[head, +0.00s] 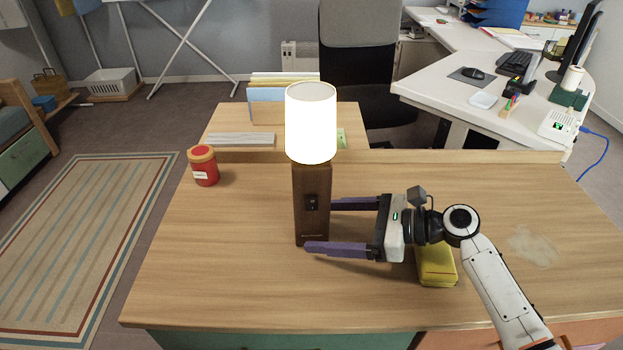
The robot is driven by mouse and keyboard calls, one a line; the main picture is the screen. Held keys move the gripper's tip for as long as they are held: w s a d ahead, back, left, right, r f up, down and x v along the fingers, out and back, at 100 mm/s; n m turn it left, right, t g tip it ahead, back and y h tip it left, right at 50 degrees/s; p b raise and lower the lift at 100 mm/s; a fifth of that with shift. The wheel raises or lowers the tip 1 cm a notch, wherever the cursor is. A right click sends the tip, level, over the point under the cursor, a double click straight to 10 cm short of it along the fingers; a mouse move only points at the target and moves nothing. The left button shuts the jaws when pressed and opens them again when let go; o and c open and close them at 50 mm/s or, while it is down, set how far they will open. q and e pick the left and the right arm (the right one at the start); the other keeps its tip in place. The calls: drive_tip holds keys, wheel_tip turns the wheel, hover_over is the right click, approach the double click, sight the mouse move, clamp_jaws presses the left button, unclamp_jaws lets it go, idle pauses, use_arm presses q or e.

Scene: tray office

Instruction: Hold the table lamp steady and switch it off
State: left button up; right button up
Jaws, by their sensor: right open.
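The table lamp (312,205) stands upright on the wooden desk, with a square dark-wood base and a white cylindrical shade (311,125) that glows brightly. A small black switch (312,202) is on the front face of the base. My right gripper (321,226) comes from the right and is open, its purple fingers pointing left at the base. The near finger's tip overlaps the base's lower front; the far finger's tip meets its right edge in the picture and may be partly hidden behind it. I cannot tell whether either finger touches the lamp. My left gripper is not in view.
A red jar (203,167) with an orange lid stands left of the lamp. A yellow box (436,266) lies under my right wrist. Behind the lamp are a grey keyboard-like slab (240,139) and folders (267,107). The desk's front left (220,270) is clear.

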drive_tip(key=shift+x, duration=1.4)
drive_tip(key=shift+r, duration=0.1)
